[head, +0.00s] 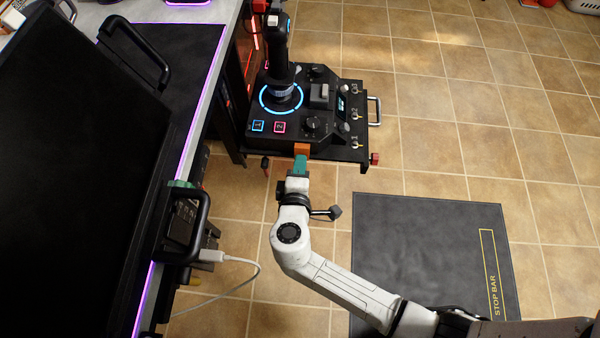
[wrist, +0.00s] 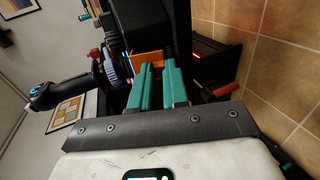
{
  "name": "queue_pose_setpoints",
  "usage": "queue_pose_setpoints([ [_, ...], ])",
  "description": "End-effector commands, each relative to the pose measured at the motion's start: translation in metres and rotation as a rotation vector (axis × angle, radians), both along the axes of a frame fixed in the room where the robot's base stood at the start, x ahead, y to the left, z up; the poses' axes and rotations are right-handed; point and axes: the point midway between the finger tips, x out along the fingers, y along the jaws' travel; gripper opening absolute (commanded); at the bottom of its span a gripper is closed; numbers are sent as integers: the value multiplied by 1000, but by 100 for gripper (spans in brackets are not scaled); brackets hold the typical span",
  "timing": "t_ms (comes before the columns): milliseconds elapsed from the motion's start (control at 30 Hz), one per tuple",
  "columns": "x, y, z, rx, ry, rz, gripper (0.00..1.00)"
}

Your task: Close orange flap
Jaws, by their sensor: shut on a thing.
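The orange flap (head: 302,149) is a small orange piece at the front edge of the black joystick panel (head: 330,131). My gripper (head: 300,163) has teal fingers that reach the flap from the front. In the wrist view, the two teal fingers (wrist: 158,84) stand close together, and the orange flap (wrist: 147,60) shows just beyond their tips and to the left. The gripper is shut on the flap, as far as the views show. The fingers hide part of the flap, and its exact angle is hard to tell.
The joystick (head: 280,60) rises from the panel's left side. A desk with a large dark monitor (head: 75,140) stands on the left. A red-tipped part (head: 375,159) juts from the panel's right front corner. A dark floor mat (head: 430,250) and open tiled floor lie to the right.

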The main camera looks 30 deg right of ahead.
Motion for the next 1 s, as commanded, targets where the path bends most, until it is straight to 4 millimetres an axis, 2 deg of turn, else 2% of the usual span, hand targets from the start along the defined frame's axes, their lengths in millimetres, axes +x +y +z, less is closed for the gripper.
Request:
queue_pose_setpoints([
  [33, 0, -1, -14, -18, -22, -2, 0],
  [200, 1, -2, -20, -77, -105, -3, 0],
  [600, 5, -5, -25, -181, -248, -3, 0],
  [1000, 7, -6, -23, -216, -295, -3, 0],
])
